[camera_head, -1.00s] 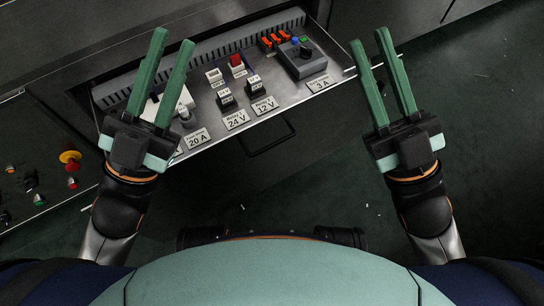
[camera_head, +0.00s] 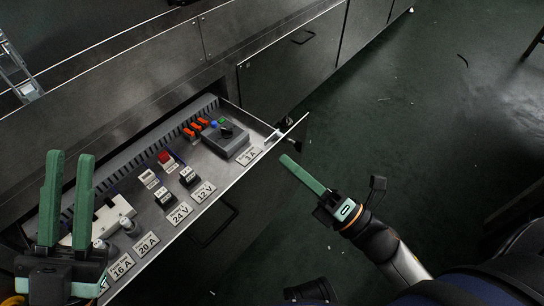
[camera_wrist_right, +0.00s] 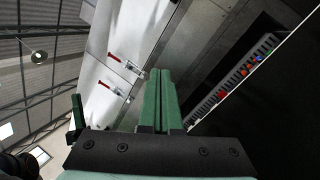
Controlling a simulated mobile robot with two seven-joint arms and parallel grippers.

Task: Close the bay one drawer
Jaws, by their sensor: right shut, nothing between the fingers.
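One drawer (camera_head: 168,226) stands pulled out of the cabinet, with its dark bar handle (camera_head: 214,222) below the front edge. Its top holds labelled electrical parts. My left gripper (camera_head: 71,157) is open at the lower left, in front of the drawer's left end in the picture and hiding part of it.
A closed cabinet front (camera_head: 292,68) with a handle is beyond the drawer. A yellow thing (camera_head: 8,284) shows at the lower left edge.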

